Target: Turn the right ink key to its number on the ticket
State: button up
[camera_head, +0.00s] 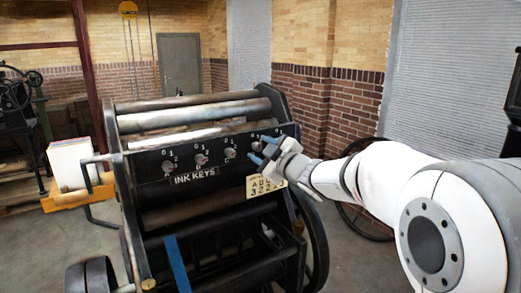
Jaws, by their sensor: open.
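A black hand press carries a row of ink keys above the white words INK KEYS. The left key (168,166), a second key (201,159) and a third key (231,153) show small round knobs with white numbers around them. The rightmost key is mostly hidden by my gripper (262,154). My gripper is open, its blue fingertips at that key; whether they touch it I cannot tell. The pale yellow ticket (264,188) hangs just below my gripper, with its upper right part covered. Its lower line of digits is small and hard to read.
The press's rollers (195,110) lie above the key panel, and a dark spoked wheel (312,240) stands at its right side.

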jog(key=shift+c, duration=0.4)
grip_shut()
jog(key=shift+m, duration=0.4)
jog(key=m+p, duration=0.1)
jog(key=m, duration=0.2)
jog(key=shift+f, duration=0.1)
jog(key=shift+f+m+p, duration=0.1)
jog(key=shift+m+p, duration=0.6)
jog(key=shift+m, duration=1.4)
